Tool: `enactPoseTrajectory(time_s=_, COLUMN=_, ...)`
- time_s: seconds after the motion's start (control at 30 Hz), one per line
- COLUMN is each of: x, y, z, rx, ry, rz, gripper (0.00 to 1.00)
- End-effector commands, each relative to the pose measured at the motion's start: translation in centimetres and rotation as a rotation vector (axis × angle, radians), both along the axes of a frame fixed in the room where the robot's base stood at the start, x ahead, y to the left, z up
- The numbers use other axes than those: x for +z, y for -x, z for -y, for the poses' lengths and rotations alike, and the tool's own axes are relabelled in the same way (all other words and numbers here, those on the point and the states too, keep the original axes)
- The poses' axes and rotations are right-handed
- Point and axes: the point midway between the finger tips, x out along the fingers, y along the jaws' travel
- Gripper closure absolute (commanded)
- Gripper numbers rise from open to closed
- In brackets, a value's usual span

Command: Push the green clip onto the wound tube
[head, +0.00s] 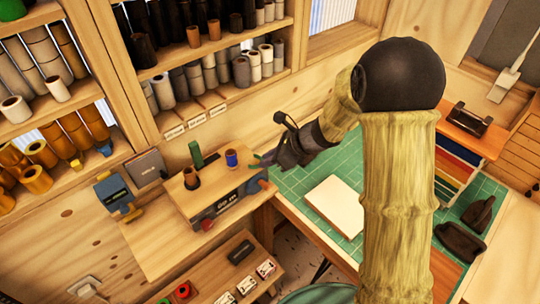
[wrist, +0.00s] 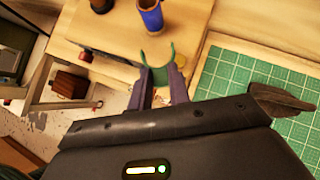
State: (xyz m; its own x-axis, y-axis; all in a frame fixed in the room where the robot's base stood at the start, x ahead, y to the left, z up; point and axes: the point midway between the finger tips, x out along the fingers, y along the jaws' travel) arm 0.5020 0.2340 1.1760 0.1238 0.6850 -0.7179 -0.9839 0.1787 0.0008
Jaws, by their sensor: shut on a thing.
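The green clip (wrist: 158,56) shows in the wrist view as a curved, open shape with its opening toward the top of the picture. My gripper (wrist: 160,75) is shut on it, with a purple-grey finger on each side. The wound tube (wrist: 149,15), blue around a brown core, stands beyond the clip near the top edge. The clip appears apart from it in the picture. In the head view the blue wound tube (head: 232,158) stands upright on a wooden bench unit, and my gripper (head: 263,160) is just to its right. The clip is too small to make out clearly there.
A dark brown tube (head: 191,178) and a green upright piece (head: 196,153) stand left of the wound tube. A green cutting mat (head: 300,185) with a pale block (head: 335,205) lies to the right. Shelves of rolls (head: 215,75) stand behind.

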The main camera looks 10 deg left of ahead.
Motion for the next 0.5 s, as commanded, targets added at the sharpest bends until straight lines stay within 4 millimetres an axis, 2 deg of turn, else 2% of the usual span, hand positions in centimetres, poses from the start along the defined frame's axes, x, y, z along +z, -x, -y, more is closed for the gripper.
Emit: enactPoseTrajectory(time_s=0.5, x=-0.33, y=-0.20, z=-0.91, rx=0.000, ry=0.000, rz=0.000, gripper=1.00)
